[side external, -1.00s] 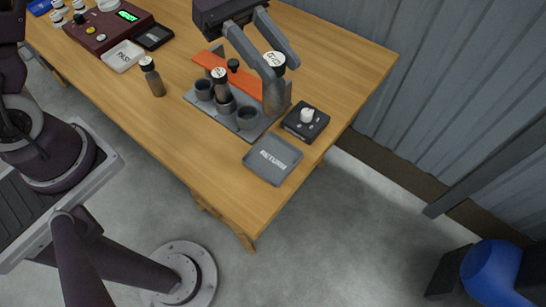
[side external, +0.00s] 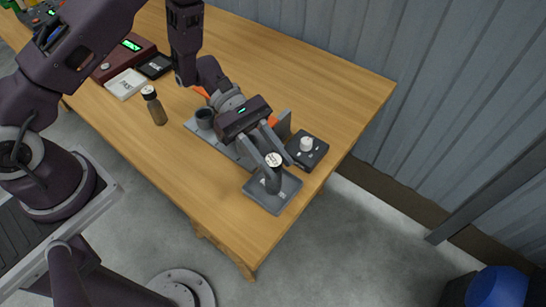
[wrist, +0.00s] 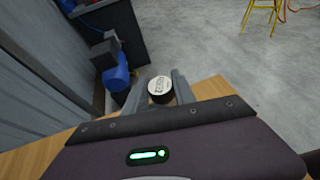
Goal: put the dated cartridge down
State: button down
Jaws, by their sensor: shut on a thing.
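The cartridge (side external: 273,174) has a dark body and a white cap with dark print too small to read. It stands upright between the fingers of my gripper (side external: 269,172), which is shut on it, over the grey return tray (side external: 262,198). I cannot tell whether its base touches the tray floor. In the wrist view the round white cap (wrist: 160,86) shows between the two finger tips of my gripper (wrist: 158,92). My arm hides much of the rack (side external: 196,126) behind.
A black box with a white knob (side external: 306,145) stands close behind the tray. A white tray (side external: 125,84) and a maroon console (side external: 125,58) are farther left. The table's front edge is near the return tray.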

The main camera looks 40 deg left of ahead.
jog(key=c, duration=1)
grip_release()
